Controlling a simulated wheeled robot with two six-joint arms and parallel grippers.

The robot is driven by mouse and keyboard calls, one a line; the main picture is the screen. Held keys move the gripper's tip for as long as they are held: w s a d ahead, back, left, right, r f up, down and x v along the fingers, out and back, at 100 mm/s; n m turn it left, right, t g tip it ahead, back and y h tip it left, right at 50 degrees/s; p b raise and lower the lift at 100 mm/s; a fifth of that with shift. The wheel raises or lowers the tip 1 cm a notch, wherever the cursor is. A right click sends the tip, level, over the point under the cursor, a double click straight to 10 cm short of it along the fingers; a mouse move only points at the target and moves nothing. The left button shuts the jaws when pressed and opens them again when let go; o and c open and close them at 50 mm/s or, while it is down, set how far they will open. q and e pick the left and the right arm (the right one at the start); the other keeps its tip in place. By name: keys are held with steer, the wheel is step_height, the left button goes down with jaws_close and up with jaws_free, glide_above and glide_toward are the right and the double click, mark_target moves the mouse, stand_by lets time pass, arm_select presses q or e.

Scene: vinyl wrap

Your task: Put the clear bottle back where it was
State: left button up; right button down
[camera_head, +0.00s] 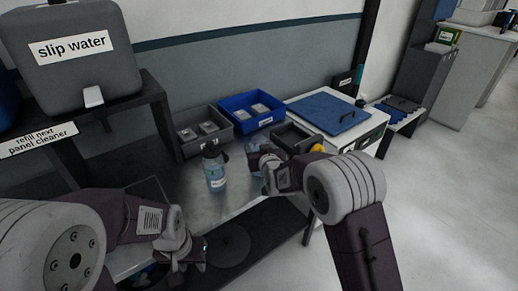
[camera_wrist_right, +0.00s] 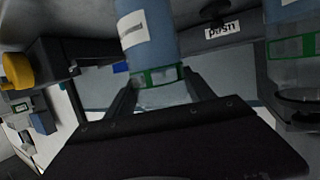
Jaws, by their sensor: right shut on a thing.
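My right gripper (camera_head: 258,165) is shut on a clear bottle with blue contents, which is mostly hidden behind it in the head view. In the right wrist view this held bottle (camera_wrist_right: 150,50) stands between the fingers, slightly tilted in the picture, with a white label and a green band. A second clear bottle (camera_head: 214,172) with blue contents and a dark top stands on the table to the left; it also shows at the right of the wrist view (camera_wrist_right: 290,45). My left gripper (camera_head: 190,258) is low at the left, apart from both bottles; its jaw opening is unclear.
A grey bin (camera_head: 188,147) and a blue bin (camera_head: 229,124) stand behind the bottles. A dark open box (camera_head: 292,135) with a yellow item beside it and a blue board (camera_head: 328,112) lie to the right. A grey "slip water" tank (camera_head: 72,75) stands at left.

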steer(key=shift+f, duration=0.2)
steer(key=shift+c, duration=1.8)
jaws_free()
steer(key=v, duration=1.2)
steer(key=shift+r, duration=0.2)
steer(key=shift+d, duration=0.1)
